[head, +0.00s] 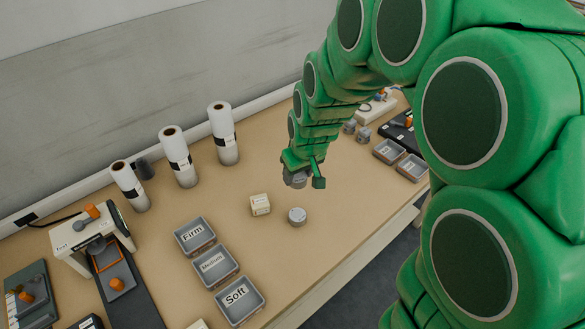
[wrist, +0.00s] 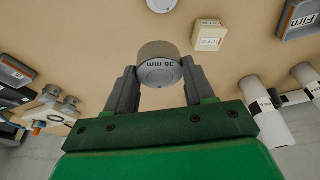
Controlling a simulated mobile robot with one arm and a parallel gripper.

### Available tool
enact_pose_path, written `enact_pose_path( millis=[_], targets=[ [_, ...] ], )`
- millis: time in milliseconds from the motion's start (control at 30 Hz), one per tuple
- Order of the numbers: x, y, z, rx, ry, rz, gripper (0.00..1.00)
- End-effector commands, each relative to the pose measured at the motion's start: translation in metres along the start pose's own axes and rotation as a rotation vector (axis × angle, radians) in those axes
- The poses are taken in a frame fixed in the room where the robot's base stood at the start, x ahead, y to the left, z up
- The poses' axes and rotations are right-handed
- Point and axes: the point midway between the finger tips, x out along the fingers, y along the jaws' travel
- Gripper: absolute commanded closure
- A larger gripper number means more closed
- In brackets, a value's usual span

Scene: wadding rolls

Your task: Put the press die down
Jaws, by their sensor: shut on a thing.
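The press die (wrist: 157,52) is a grey cylinder marked "36 mm" in the wrist view. It sits between the two fingers of my gripper (wrist: 160,75), which is shut on it. In the head view my gripper (head: 303,172) points down over the middle of the table, with the grey die (head: 294,181) under it, partly hidden by the fingers. I cannot tell whether the die touches the table. A second grey cylinder (head: 297,215) stands on the table nearer the front edge; it also shows in the wrist view (wrist: 162,4).
A cream block (head: 260,205) stands close to the left. Trays marked Firm (head: 211,247), Medium and Soft (head: 260,307) are further left. Three white rolls (head: 178,157) stand at the back. Two grey trays (head: 389,151) are at the right. The table between is clear.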

Motion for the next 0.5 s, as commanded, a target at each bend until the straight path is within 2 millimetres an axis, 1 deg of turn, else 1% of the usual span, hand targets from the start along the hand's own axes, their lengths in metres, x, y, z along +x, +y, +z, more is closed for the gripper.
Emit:
enact_pose_path(
  millis=[233, 333, 433, 500],
  targets=[
    [-0.003, -0.001, 0.003, 0.000, 0.001, 0.000, 0.97],
    [-0.002, 0.000, 0.001, 0.001, 0.001, 0.001, 0.97],
    [-0.001, 0.002, -0.007, 0.006, 0.002, 0.003, 0.97],
    [0.000, 0.005, -0.017, 0.013, 0.003, 0.006, 0.97]
  ],
)
